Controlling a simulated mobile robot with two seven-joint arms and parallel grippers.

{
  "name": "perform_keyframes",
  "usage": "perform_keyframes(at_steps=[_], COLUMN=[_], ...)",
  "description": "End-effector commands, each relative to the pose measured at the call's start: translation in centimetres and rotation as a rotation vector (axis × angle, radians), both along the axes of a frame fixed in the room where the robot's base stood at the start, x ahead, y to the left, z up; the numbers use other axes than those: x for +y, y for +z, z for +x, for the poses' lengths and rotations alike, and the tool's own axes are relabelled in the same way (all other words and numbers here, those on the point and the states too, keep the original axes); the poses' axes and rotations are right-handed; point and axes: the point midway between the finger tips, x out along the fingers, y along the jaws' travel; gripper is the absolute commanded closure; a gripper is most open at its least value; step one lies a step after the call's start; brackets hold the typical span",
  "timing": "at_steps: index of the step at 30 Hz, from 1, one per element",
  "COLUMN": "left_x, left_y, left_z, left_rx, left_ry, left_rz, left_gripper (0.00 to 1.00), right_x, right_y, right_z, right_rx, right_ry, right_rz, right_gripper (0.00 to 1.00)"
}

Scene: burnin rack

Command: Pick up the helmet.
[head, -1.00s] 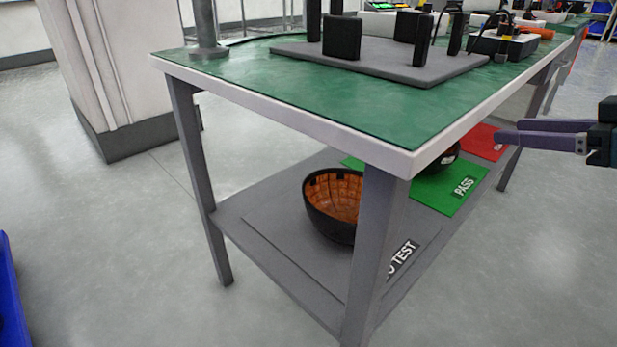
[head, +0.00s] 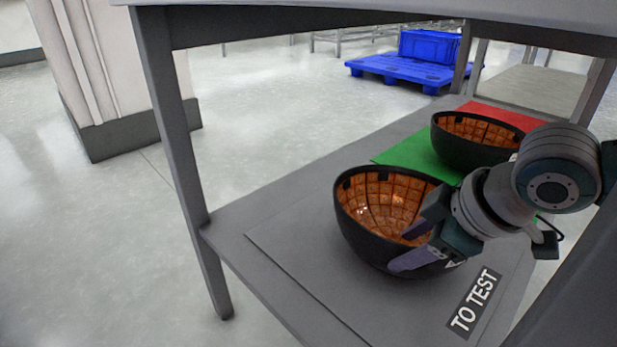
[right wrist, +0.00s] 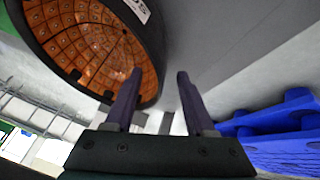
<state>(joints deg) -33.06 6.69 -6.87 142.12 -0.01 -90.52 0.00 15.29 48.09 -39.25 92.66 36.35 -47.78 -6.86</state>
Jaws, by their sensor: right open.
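A black helmet (head: 365,245) with an orange padded inside lies open side up on the grey "TO TEST" mat (head: 310,265) of the lower shelf. My right gripper (head: 416,232) is open at the helmet's right side, one finger over the rim and the other outside the shell. In the right wrist view, the helmet (right wrist: 100,45) fills the upper left, and its edge shows between the two fingers (right wrist: 155,75). I cannot tell whether they touch it. A second similar helmet (head: 465,152) sits behind, on the green mat (head: 405,157). My left gripper is out of view.
The table top (head: 330,12) hangs above the shelf, with a leg (head: 175,130) at the left and another at the right. A red mat (head: 500,112) lies farther back. A blue pallet with a crate (head: 405,68) stands on the floor beyond.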

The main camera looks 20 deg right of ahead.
Motion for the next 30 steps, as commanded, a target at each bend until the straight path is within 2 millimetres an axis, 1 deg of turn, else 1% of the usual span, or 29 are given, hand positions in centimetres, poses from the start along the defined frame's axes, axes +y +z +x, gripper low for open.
perform_keyframes(at_steps=[1,7,12,16,19,26,27,30], left_x=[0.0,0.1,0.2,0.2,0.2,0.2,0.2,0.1], left_y=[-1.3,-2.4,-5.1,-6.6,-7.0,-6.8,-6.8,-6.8], left_z=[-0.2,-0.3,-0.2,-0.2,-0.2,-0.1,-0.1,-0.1], left_rx=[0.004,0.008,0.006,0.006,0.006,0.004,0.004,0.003], left_ry=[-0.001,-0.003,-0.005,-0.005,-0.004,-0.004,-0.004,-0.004], left_rz=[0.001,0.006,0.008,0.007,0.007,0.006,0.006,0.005], left_gripper=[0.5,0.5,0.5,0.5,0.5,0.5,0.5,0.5], right_x=[0.1,0.3,0.9,1.1,1.2,1.2,1.2,1.2], right_y=[-1.2,-2.1,-4.2,-5.4,-5.8,-5.7,-5.7,-5.7], right_z=[0.4,1.3,2.5,3.4,3.8,3.9,3.9,3.9], right_rx=[-0.002,-0.003,-0.005,-0.003,-0.002,-0.002,-0.002,-0.002], right_ry=[-0.002,-0.002,-0.001,-0.003,-0.003,-0.002,-0.002,-0.002], right_rz=[0.002,0.001,0.001,0.0,0.001,0.0,0.0,0.0], right_gripper=[0.45,0.45,0.45,0.45,0.45,0.45,0.46,0.57])
